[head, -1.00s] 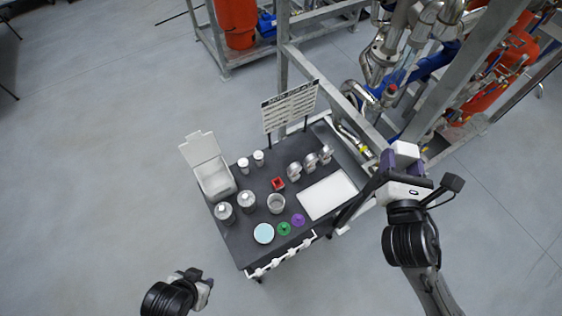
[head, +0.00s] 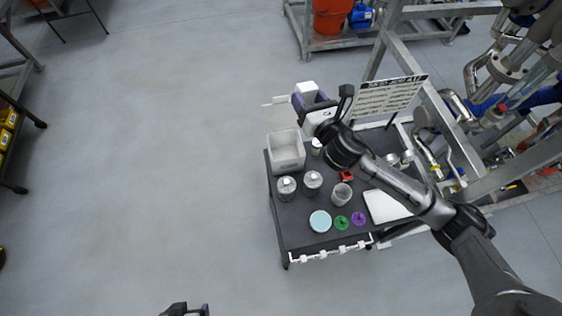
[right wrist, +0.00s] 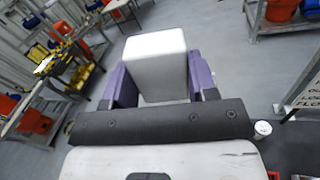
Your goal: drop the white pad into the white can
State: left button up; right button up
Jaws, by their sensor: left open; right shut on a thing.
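The white pad (head: 307,87) is a pale block in my right gripper (head: 303,97). In the right wrist view the pad (right wrist: 156,62) stands between two purple fingers, which are shut on it. The white can (head: 286,152) is a square open-topped bin at the cart's back left corner. My left gripper (head: 186,311) is at the bottom edge, mostly cut off, away from the cart.
The dark cart (head: 292,215) carries grey-lidded jars (head: 312,181), a glass beaker (head: 342,193), a blue dish (head: 320,221), green and purple discs and a white mat (head: 384,207). A sign (head: 390,97) stands behind. My right forearm crosses over the cart. Floor at left is clear.

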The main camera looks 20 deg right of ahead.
pick_arm(q)
notch_tip(320, 180, down, 14)
jog(key=b, duration=1.3)
jog(key=shift+f, duration=0.25)
pick_arm(e)
jog(key=w+f+n+g+y, duration=0.1)
jog(key=w+f+n+y, duration=0.1)
jog(key=f, duration=1.2)
jog(key=w+f+n+g+y, duration=0.1)
jog(key=w+f+y, duration=0.3)
jog(key=f, duration=1)
jog(key=shift+w+n, duration=0.35)
jog(key=shift+n, duration=0.45)
jog(key=o, duration=1)
pick_arm(q)
jog(key=shift+a, duration=0.1)
pick_arm(e)
jog(key=shift+s, duration=0.1)
